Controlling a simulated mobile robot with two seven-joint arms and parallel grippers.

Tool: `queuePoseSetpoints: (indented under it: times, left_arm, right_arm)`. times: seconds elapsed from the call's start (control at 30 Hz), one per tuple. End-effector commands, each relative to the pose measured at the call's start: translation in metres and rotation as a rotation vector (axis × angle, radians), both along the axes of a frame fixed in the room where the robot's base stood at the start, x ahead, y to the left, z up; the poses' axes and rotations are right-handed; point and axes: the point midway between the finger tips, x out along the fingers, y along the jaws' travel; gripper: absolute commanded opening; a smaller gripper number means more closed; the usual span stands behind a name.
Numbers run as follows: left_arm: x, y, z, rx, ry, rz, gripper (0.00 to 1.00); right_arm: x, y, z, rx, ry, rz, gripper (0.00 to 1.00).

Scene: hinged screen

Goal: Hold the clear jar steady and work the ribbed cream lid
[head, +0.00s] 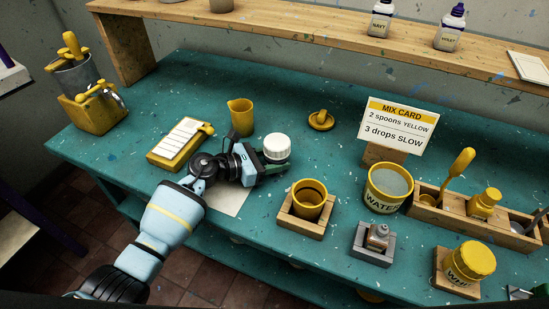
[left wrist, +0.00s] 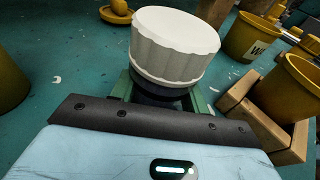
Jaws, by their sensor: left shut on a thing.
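The ribbed cream lid (head: 277,148) sits on top of the jar at the middle left of the bench. It shows large and upright in the left wrist view (left wrist: 175,45). My left gripper (head: 268,168) is shut around the jar below the lid, with green fingers on either side. The jar is mostly hidden by the gripper and the lid; only a dark band under the lid shows in the left wrist view. A small part of what looks like my right gripper (head: 521,293) shows at the lower right edge, away from the jar; its jaws cannot be made out.
A yellow cup in a wooden holder (head: 308,199) stands close right of the jar. A yellow jug (head: 241,117) and a knobbed yellow lid (head: 320,120) are behind. The WATER pot (head: 387,187), mix card (head: 398,127) and wooden caddy (head: 425,203) stand right.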

Motion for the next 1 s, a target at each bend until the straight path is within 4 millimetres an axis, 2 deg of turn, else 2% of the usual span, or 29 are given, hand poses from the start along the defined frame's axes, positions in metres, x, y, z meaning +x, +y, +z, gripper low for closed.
queuePoseSetpoints:
  times: [0.07, 0.1, 0.37, 0.77, 1.0]
  left_arm:
    - [-0.0001, 0.0001, -0.0003, 0.001, 0.000, 0.000, 0.18]
    - [0.0002, 0.0001, 0.0004, -0.001, 0.000, 0.000, 0.41]
    - [0.0002, 0.0001, 0.0003, 0.000, 0.000, 0.000, 0.09]
    - [-0.0011, -0.0013, -0.0010, 0.003, 0.000, 0.181, 0.09]
    - [-0.0005, -0.0011, -0.0004, 0.001, 0.000, 0.197, 0.09]
  right_arm:
    - [0.0000, 0.0000, 0.0000, 0.000, 0.000, 0.000, 0.72]
    - [0.0000, 0.0000, 0.0000, 0.000, 0.000, 0.000, 0.72]
    - [0.0000, 0.0000, 0.0000, 0.000, 0.000, 0.000, 0.72]
    - [-0.0001, 0.0000, -0.0001, 0.000, 0.000, 0.000, 0.72]
    - [0.0000, 0.0000, 0.0000, 0.000, 0.000, 0.000, 0.72]
